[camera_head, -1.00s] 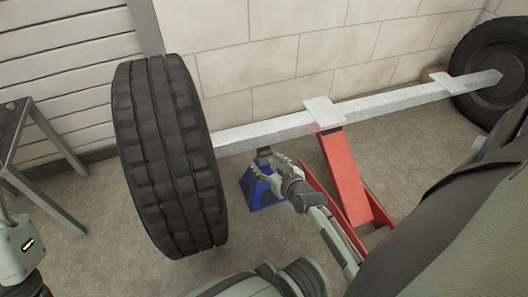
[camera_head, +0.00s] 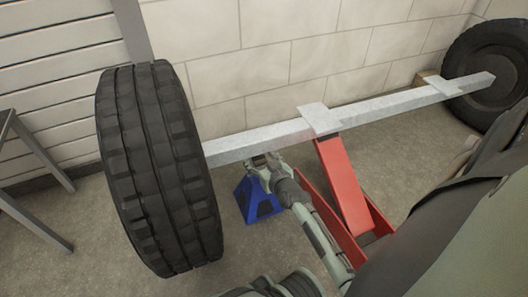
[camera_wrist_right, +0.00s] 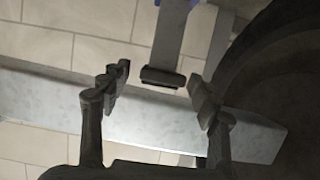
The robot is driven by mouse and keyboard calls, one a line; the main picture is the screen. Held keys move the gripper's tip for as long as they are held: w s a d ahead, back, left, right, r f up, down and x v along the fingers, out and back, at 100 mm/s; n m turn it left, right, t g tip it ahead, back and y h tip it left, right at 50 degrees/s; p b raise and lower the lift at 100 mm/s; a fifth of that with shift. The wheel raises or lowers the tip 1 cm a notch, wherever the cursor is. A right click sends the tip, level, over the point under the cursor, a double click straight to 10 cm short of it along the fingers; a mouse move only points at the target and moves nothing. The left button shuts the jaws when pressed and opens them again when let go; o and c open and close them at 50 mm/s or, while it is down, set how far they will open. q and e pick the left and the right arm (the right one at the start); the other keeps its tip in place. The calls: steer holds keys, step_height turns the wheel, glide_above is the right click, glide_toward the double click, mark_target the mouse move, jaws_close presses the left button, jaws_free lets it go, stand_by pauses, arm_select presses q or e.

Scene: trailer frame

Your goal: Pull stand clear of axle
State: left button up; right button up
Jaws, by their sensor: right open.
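The blue stand (camera_head: 256,203) stands on the floor under the grey axle (camera_head: 385,107), just right of the near tyre (camera_head: 158,170). My right gripper (camera_head: 263,163) is at the stand's top, close below the axle, and hides most of the upper post. In the right wrist view my right gripper (camera_wrist_right: 160,98) is open. A grey post with a dark end (camera_wrist_right: 162,77), which looks like the stand's top, shows between the fingertips. The axle (camera_wrist_right: 55,105) crosses behind them. I cannot tell whether the fingers touch the post. My left gripper is not in view.
A red jack (camera_head: 345,185) stands right of the stand, its arm reaching up to a plate (camera_head: 320,118) on the axle. A second tyre (camera_head: 487,70) is at the far right. A grey metal frame (camera_head: 35,150) is at the left. The block wall is behind the axle.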

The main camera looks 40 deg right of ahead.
steer(key=shift+b+x, duration=0.35)
steer(key=shift+x, duration=1.15)
jaws_close()
